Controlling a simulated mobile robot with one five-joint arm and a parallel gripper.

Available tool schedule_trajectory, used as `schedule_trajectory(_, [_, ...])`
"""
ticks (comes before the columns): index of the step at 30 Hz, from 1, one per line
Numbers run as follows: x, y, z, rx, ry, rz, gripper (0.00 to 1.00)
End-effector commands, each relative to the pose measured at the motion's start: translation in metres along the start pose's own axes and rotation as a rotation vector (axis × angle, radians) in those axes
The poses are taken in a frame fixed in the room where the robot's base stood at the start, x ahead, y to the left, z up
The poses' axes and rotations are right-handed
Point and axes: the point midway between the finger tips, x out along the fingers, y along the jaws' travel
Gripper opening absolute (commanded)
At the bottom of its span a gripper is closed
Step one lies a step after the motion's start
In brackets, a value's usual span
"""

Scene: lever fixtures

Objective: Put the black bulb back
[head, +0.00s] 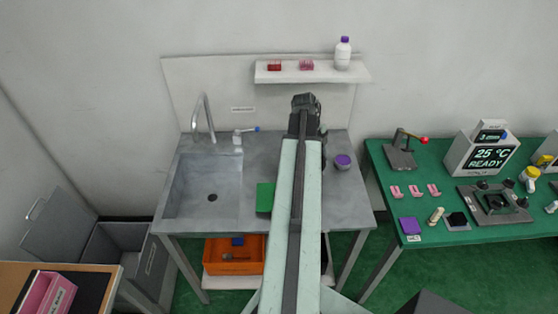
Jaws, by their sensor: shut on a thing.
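My gripper (305,104) is at the far end of my arm, over the back of the grey sink bench (345,208) and below the wall shelf in the picture. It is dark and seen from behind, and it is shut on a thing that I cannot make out. I cannot pick out the black bulb with certainty; a dark bulb in the jaws would blend with the gripper. My arm covers the middle of the bench.
The sink (205,185) with its tall tap is left. The shelf (312,72) holds a bottle.

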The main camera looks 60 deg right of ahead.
Motion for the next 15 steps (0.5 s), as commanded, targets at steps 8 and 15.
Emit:
schedule_trajectory(8, [-0.037,-0.007,0.009,-0.031,-0.025,0.005,0.24])
schedule_trajectory(15, [-0.153,-0.034,0.037,-0.128,-0.137,0.039,0.24])
